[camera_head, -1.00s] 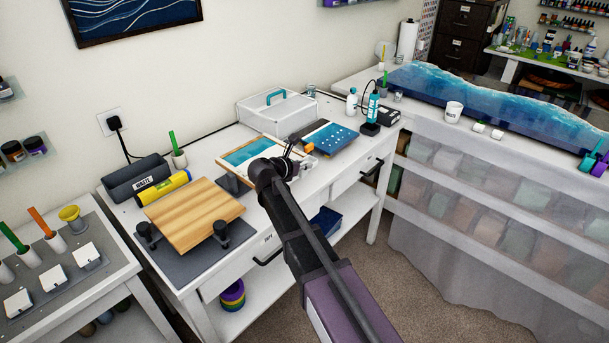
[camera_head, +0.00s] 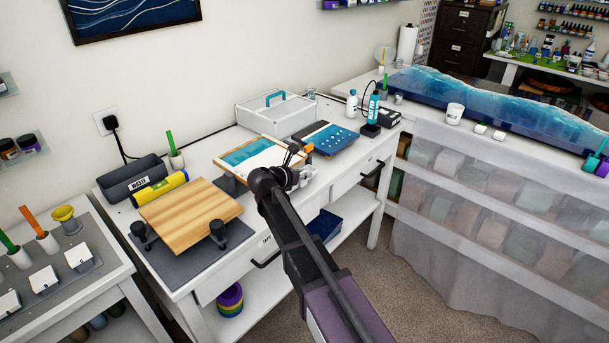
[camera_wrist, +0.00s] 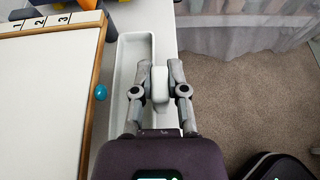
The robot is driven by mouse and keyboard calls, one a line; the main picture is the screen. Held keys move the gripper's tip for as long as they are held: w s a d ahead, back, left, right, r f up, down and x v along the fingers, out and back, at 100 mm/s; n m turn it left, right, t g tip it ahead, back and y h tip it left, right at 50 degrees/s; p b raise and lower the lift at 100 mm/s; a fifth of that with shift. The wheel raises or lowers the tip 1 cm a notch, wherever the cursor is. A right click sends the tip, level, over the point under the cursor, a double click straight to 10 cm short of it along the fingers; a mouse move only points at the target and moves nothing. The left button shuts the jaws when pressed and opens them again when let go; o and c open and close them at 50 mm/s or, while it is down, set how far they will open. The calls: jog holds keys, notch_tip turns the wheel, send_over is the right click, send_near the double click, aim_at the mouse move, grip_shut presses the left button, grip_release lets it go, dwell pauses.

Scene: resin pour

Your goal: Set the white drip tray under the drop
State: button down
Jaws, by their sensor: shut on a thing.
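The white drip tray (camera_wrist: 124,62) is a long, shallow trough in the wrist view. It lies alongside the right edge of the white-topped board (camera_wrist: 45,105). My gripper (camera_wrist: 158,72) is shut on the tray's light grey tab on its right side. A teal drop (camera_wrist: 101,92) hangs at the board's edge, over or just beside the tray's left rim; I cannot tell which. In the head view my gripper (camera_head: 292,176) is at the board's near right corner, with part of the tray showing pale beside it. The tray's near end is hidden by my wrist.
A wooden slab (camera_head: 190,215) is at left. Carpet is open in front.

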jog(key=shift+f+b, duration=0.6)
jog(key=shift+f, duration=0.05)
jog(key=c, duration=0.7)
grip_release()
jog(key=shift+o, duration=0.2)
jog(key=shift+r, duration=0.2)
jog(key=shift+r+p, duration=0.65)
jog(key=shift+p, duration=0.2)
jog(key=p+v, duration=0.4)
jog(key=v, duration=0.8)
jog(key=shift+d+f, duration=0.15)
